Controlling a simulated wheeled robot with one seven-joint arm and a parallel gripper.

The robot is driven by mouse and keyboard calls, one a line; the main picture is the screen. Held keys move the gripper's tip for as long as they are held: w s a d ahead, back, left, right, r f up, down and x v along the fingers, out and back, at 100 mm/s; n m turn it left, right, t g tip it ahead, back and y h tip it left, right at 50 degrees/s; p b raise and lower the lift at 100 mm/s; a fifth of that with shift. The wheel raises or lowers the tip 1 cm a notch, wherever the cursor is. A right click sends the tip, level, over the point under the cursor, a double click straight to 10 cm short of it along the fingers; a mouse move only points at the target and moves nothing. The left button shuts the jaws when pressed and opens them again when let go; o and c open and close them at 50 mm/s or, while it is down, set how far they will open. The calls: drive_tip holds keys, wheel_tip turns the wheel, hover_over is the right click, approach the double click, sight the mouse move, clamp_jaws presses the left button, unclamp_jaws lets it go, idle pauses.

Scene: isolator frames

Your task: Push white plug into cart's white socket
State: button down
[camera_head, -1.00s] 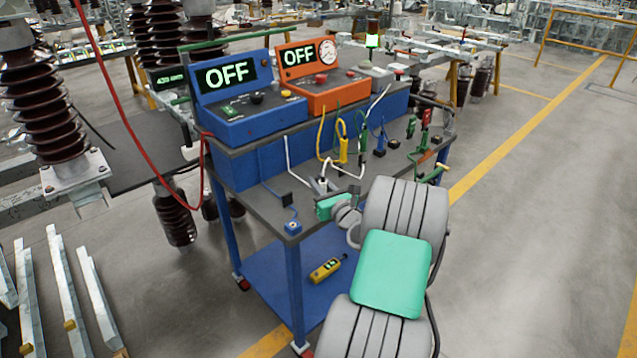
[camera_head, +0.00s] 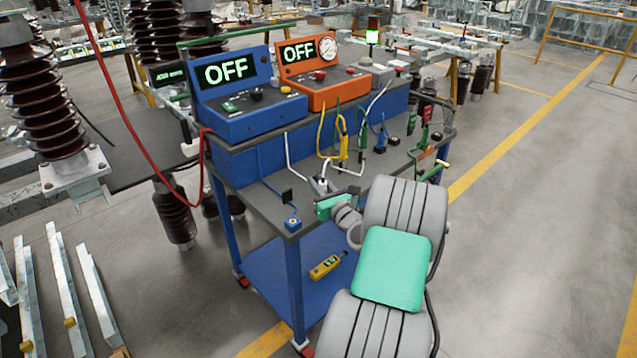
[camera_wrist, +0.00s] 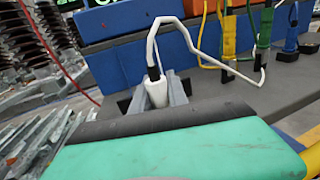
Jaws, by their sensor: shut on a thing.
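My gripper (camera_head: 325,190) is shut on the white plug, above the near part of the cart's top. In the wrist view the white plug (camera_wrist: 157,92) sits between the grey fingertips (camera_wrist: 160,95), with a black collar at its far end. Its white cable rises from it, bends right and drops towards the cart top. In the head view the plug is small and partly hidden by my gripper. I cannot make out the cart's white socket in either view.
Yellow (camera_wrist: 229,38), green (camera_wrist: 263,30) and blue (camera_wrist: 291,35) plugs stand to the right. A small blue block (camera_head: 292,224) is at the cart's near corner. Blue and orange OFF consoles (camera_head: 235,95) stand behind. A yellow device (camera_head: 326,266) lies on the lower shelf.

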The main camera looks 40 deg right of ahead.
drive_tip(key=shift+f+b, duration=0.4)
drive_tip(key=shift+f, duration=0.4)
drive_tip(key=c, duration=1.2)
unclamp_jaws()
drive_tip(key=shift+s, duration=0.1)
drive_tip(key=v, duration=0.7)
drive_tip(key=shift+s+a, duration=0.15)
drive_tip(key=shift+s, duration=0.15)
